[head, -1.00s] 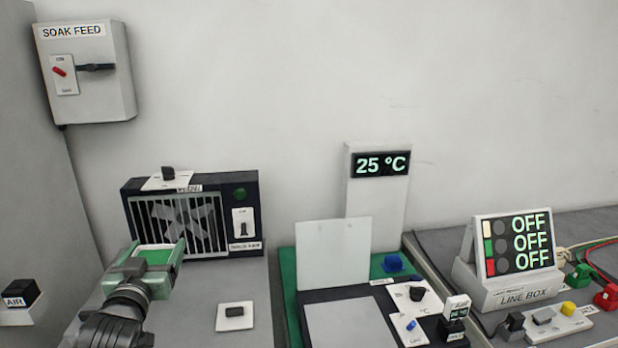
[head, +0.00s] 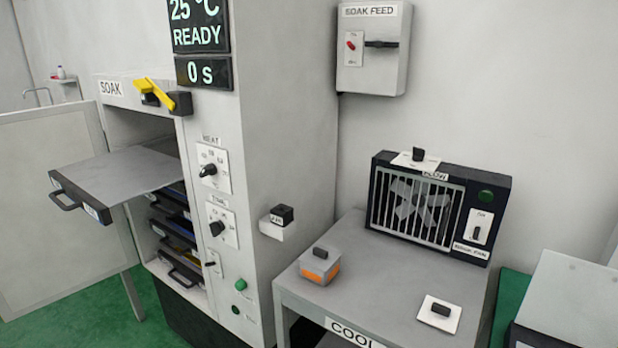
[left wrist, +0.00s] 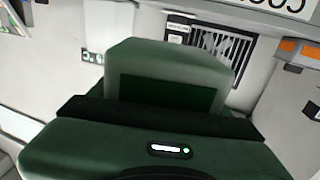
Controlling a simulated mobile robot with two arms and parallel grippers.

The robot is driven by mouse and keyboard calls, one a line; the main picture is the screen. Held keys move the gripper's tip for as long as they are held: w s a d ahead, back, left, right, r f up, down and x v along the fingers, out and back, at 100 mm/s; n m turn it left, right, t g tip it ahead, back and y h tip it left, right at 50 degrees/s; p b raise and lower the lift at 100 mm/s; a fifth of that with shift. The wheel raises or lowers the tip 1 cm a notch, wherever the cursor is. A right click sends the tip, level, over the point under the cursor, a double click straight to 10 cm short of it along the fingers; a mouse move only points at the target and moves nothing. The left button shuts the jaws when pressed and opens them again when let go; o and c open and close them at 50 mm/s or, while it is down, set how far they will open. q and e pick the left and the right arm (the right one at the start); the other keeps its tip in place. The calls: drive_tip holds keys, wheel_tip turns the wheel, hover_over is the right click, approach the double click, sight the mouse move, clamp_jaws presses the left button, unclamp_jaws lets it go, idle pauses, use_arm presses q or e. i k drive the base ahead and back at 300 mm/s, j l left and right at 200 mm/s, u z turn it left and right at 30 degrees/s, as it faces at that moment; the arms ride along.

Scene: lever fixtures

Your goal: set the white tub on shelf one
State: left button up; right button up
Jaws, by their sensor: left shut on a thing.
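My left gripper (left wrist: 165,95) shows in the left wrist view as a green housing with a small light, a black bar and a pale grey-green part with a dark green panel. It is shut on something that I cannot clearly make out. I cannot pick out the white tub for certain. In the head view, shelf one is not marked. A grey shelf tray (head: 125,170) with a black handle sticks out of the SOAK cabinet (head: 280,130), above several darker trays. Neither gripper is in the head view.
The cabinet door (head: 55,190) stands open at left. A grey box with an orange panel (head: 318,268) sits on the COOL table (head: 380,260), near a fan unit (head: 440,205) and a white switch plate (head: 440,314). A yellow lever (head: 152,88) is above the tray.

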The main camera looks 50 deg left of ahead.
sight(127, 187)
drive_tip(key=u, duration=1.3)
